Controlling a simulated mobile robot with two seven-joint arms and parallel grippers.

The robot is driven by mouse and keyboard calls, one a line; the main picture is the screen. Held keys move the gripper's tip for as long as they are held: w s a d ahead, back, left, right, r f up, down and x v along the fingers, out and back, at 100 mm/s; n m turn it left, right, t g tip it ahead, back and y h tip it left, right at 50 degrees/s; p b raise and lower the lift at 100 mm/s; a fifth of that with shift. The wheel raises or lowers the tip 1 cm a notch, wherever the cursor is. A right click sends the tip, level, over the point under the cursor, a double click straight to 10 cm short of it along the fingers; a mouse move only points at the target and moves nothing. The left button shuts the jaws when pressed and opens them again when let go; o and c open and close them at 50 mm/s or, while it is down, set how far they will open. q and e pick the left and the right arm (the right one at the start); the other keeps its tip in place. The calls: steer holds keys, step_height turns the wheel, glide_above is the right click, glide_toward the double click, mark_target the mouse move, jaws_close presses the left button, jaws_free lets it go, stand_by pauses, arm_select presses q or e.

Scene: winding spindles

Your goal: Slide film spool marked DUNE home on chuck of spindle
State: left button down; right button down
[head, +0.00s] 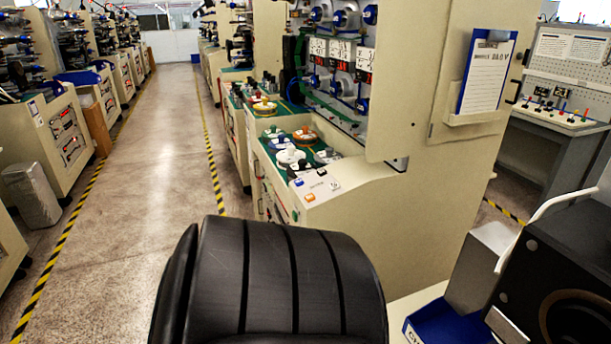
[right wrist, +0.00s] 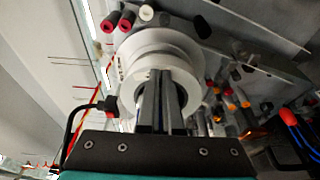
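A white film spool (right wrist: 140,46) fills the middle of the right wrist view, its round flange facing the camera. Small dark marks show on its left side, too small to read. The fingers hide part of the spool's middle. Neither gripper shows in the head view, and my left gripper is in no view. I cannot make out which spindle chuck is the one named.
In the head view a cream winding machine (head: 400,230) stands right of centre, with a clipboard (head: 487,75) on its panel. A blue tray (head: 445,325) is at lower right. The aisle floor (head: 165,130) is clear. Red and black rollers (right wrist: 118,20) show behind the spool.

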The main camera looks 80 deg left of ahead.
steer(key=shift+w, duration=0.15)
steer(key=shift+f, duration=0.1)
steer(key=s, duration=0.1)
steer(key=s+b, duration=0.1)
steer(key=s, duration=0.1)
steer(key=shift+s+d, duration=0.2)
steer(key=shift+d, duration=0.05)
